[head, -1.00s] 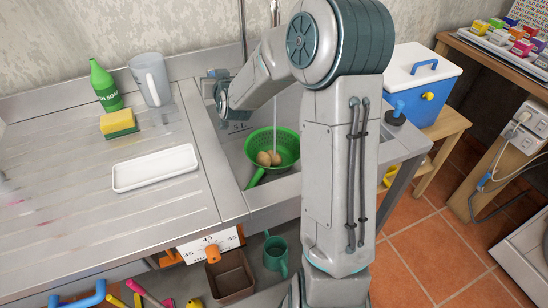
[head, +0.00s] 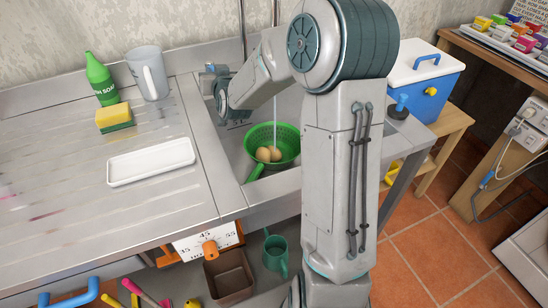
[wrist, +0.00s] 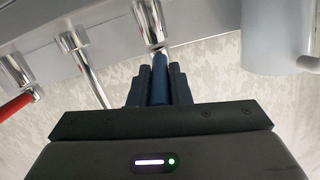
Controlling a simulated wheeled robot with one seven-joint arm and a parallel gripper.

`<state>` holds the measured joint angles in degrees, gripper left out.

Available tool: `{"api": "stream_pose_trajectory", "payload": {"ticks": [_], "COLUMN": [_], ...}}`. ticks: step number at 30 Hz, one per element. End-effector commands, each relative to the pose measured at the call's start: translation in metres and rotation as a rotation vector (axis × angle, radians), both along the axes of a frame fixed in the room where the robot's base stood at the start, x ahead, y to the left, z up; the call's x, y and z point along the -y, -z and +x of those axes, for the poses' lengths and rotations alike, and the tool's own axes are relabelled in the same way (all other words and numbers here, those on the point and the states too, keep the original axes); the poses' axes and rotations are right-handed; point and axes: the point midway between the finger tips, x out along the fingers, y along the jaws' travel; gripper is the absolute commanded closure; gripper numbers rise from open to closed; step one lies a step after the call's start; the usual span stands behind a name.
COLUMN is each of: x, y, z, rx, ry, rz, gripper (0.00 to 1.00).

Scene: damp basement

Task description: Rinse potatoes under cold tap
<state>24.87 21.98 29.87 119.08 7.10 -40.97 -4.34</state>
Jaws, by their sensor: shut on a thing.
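A green colander (head: 286,137) with a handle stands in the sink basin (head: 236,150). Brown potatoes (head: 263,154) lie in it, and a thin stream of water (head: 275,118) falls onto them from above. In the wrist view my gripper (wrist: 159,57) is shut on the blue tap lever (wrist: 160,78), below a chrome tap body (wrist: 149,22). A red lever (wrist: 16,105) and a chrome spout (wrist: 83,66) show to the left. In the head view my arm hides part of the tap area, and the fingers cannot be made out clearly.
On the drainboard stand a green soap bottle (head: 101,80), a grey jug (head: 147,76), a yellow-green sponge (head: 114,116) and a white tray (head: 151,162). A blue-and-white cooler (head: 425,85) stands on a wooden stool to the right.

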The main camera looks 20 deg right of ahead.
Motion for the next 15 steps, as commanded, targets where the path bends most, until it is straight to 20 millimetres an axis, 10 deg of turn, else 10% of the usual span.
{"api": "stream_pose_trajectory", "payload": {"ticks": [15], "x": [0.0004], "y": [0.0097], "z": [-0.0004], "rx": [0.094], "ry": [0.001], "rz": [-0.001], "gripper": [0.95]}}
